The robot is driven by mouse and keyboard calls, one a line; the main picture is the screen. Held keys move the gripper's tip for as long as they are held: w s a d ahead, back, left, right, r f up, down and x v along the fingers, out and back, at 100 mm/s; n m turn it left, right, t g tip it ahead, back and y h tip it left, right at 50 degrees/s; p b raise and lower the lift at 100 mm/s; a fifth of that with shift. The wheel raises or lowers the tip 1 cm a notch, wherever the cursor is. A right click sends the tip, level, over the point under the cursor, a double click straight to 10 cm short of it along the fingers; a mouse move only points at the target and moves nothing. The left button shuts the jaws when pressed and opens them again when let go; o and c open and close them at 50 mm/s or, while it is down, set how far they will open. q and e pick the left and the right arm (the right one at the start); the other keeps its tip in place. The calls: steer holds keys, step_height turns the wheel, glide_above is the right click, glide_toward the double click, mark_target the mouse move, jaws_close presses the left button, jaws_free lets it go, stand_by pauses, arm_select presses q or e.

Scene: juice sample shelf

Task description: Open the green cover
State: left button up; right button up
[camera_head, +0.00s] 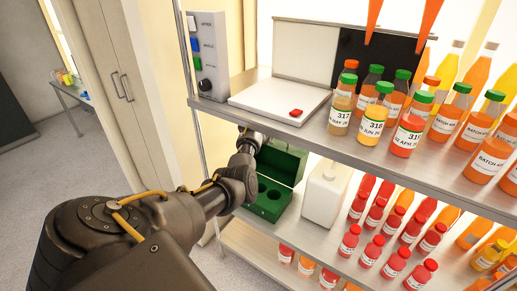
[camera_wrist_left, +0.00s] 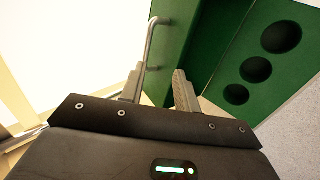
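The green box (camera_head: 270,212) stands on the middle shelf with its round holes showing. Its green cover (camera_head: 284,163) stands raised at the back of the box, partly hidden by my left arm. In the left wrist view, the cover (camera_wrist_left: 195,35) carries a metal handle (camera_wrist_left: 151,40), and the panel with three holes shows to its right. My left gripper (camera_wrist_left: 160,92) is open, its two fingers apart beside the raised cover. The lower end of the handle is near the fingers; I cannot tell whether they touch. My right gripper is not in view.
A white jug (camera_head: 325,195) stands just right of the box. Red-capped bottles (camera_head: 373,215) fill the shelf farther right. The upper shelf edge (camera_head: 345,150) overhangs, carrying a white scale (camera_head: 270,98), a control panel (camera_head: 208,55) and juice bottles. A shelf post (camera_head: 187,70) stands left.

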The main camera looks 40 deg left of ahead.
arm_select(q)
steer(key=s+d+b, duration=0.1)
steer(key=s+d, duration=0.1)
steer(key=s, duration=1)
steer(key=shift+d, duration=0.15)
steer(key=shift+c, duration=0.3)
